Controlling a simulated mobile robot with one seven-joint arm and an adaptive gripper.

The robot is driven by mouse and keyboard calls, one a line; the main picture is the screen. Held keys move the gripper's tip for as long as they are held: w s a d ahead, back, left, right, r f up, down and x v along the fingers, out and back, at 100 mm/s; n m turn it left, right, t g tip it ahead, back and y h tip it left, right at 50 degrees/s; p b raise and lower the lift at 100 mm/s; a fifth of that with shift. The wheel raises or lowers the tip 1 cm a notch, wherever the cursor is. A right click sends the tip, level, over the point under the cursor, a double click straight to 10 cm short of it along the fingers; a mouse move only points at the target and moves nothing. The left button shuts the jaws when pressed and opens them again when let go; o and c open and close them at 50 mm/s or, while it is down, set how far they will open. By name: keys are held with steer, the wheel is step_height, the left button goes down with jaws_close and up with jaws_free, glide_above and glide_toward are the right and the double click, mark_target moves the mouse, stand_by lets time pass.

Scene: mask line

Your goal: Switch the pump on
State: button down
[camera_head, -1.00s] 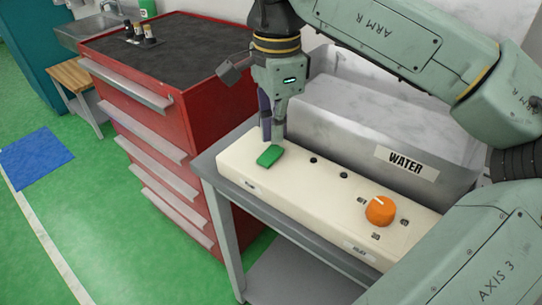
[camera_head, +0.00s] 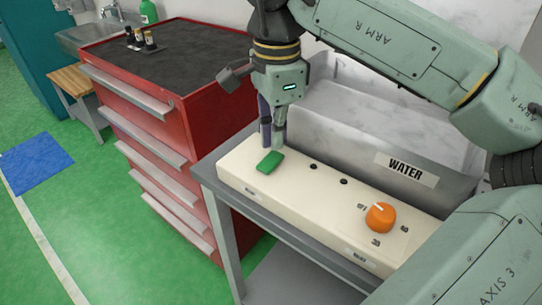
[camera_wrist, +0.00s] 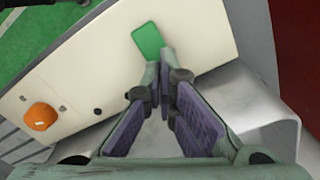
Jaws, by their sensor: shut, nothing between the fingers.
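A cream control box (camera_head: 330,205) lies along the front of a grey stand. A green rocker switch (camera_head: 270,162) is at the left end of its top, and an orange knob (camera_head: 380,217) with a white mark is nearer its right end. My gripper (camera_head: 273,146) is shut and empty, pointing down just behind the green switch. In the wrist view the fingertips (camera_wrist: 160,58) are close to the near end of the green switch (camera_wrist: 147,40). I cannot tell whether they touch it. The orange knob also shows in the wrist view (camera_wrist: 40,116).
A grey water tank (camera_head: 375,125) labelled WATER stands right behind the control box. A red tool cabinet (camera_head: 160,120) with a dark top is to the left, several small bottles on it. Two dark buttons (camera_head: 328,173) lie between switch and knob. Green floor is open at left.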

mark_target(275, 155)
steer(key=shift+f+b, duration=0.9)
steer(key=shift+f, duration=0.3)
stand_by(0.7)
steer(key=shift+r, duration=0.1)
steer(key=shift+r+p, duration=2.9)
steer(key=shift+r, duration=0.6)
steer(key=shift+f, duration=0.1)
